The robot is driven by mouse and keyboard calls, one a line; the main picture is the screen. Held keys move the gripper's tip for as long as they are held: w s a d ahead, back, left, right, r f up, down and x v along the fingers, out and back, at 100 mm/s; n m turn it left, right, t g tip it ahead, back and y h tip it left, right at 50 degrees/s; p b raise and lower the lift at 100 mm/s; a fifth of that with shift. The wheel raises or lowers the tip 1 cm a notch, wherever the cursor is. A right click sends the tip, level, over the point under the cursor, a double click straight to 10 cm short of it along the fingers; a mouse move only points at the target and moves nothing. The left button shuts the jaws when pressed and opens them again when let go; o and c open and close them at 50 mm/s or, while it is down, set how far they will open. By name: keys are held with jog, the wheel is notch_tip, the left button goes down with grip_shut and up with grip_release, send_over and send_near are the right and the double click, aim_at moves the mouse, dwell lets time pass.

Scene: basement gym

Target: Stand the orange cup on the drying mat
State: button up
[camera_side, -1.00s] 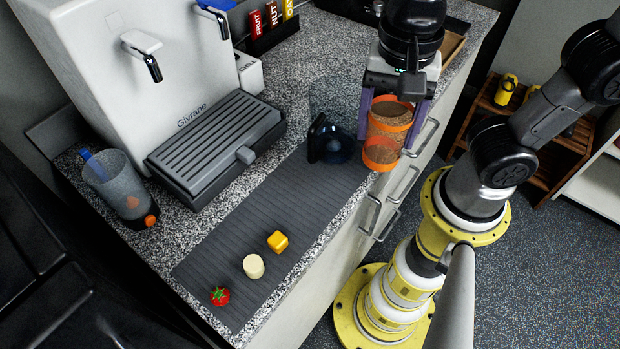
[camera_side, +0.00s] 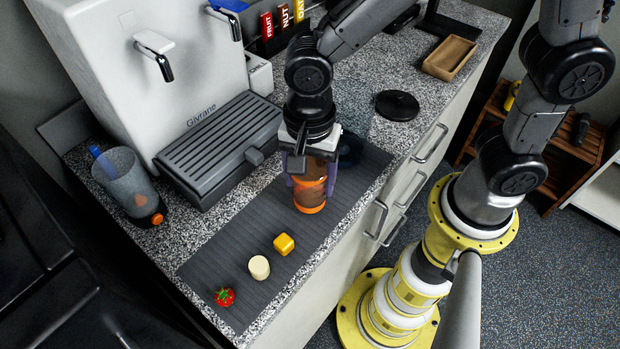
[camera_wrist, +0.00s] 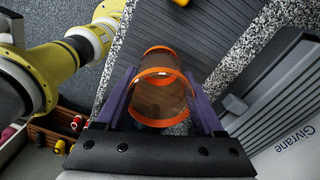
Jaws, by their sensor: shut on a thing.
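The orange cup (camera_side: 311,197), see-through brown with orange rims, is upright between the fingers of my gripper (camera_side: 310,182). My gripper is shut on its sides, with a purple finger on each side. The cup is over the dark ribbed drying mat (camera_side: 225,255), towards its far end. I cannot tell whether its base touches the mat. In the wrist view the cup (camera_wrist: 160,98) sits between the fingers of my gripper (camera_wrist: 160,85), with the mat (camera_wrist: 185,35) beyond it.
A dark blue glass vessel (camera_side: 352,148) stands close behind the cup. The Givrane machine (camera_side: 222,140) and a grey jug (camera_side: 128,180) stand left. A black disc (camera_side: 397,105) lies right.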

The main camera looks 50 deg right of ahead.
jog(key=shift+f, duration=0.5)
jog(key=shift+f, duration=0.15)
jog(key=o, duration=1.5)
